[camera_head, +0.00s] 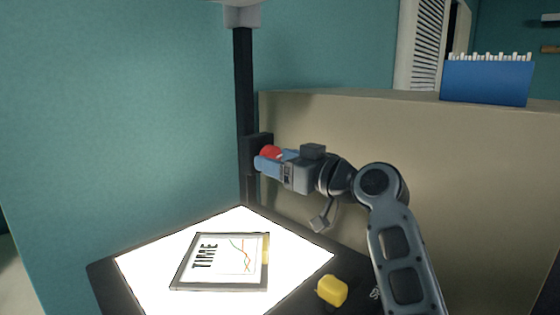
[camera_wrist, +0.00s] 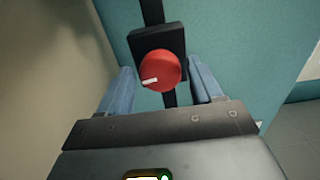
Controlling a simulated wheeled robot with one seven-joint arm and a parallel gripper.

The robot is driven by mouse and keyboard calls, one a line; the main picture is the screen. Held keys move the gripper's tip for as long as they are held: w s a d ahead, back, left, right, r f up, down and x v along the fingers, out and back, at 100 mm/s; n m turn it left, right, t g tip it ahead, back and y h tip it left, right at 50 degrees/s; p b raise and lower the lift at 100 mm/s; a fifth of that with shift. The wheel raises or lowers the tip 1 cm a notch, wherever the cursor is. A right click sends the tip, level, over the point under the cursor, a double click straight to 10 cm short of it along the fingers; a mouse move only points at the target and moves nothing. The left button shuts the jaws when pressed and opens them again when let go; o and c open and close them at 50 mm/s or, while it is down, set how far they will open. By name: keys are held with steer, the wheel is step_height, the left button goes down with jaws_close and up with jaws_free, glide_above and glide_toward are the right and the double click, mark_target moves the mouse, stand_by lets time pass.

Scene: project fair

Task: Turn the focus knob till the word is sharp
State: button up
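The red focus knob (camera_wrist: 160,72) with a white mark pointing left sits on a black block on the dark post. It shows partly behind my gripper in the head view (camera_head: 270,152). My gripper (camera_head: 263,163) reaches the knob from the right. Its blue fingers (camera_wrist: 161,69) stand apart on either side of the knob, with narrow gaps visible; contact is not seen. A framed transparency (camera_head: 226,288) with the word TIME and a coloured graph lies on the bright stage (camera_head: 143,264). The printed word is readable; no projected image is in view.
The dark post (camera_head: 243,90) rises behind the stage to a grey head (camera_head: 242,15). A yellow piece (camera_head: 332,290) is at the stage's front right edge. A beige panel (camera_head: 480,170) stands behind my arm, with a blue box (camera_head: 487,82) on top.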

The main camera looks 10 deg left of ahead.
steer(key=c, duration=0.8)
steer(key=m+p, duration=0.1)
steer(key=m, duration=0.4)
steer(key=shift+m, duration=0.3)
steer(key=o, duration=1)
steer(key=shift+s, duration=0.1)
steer(key=shift+b+v, duration=0.75)
steer(key=shift+v, duration=3.1)
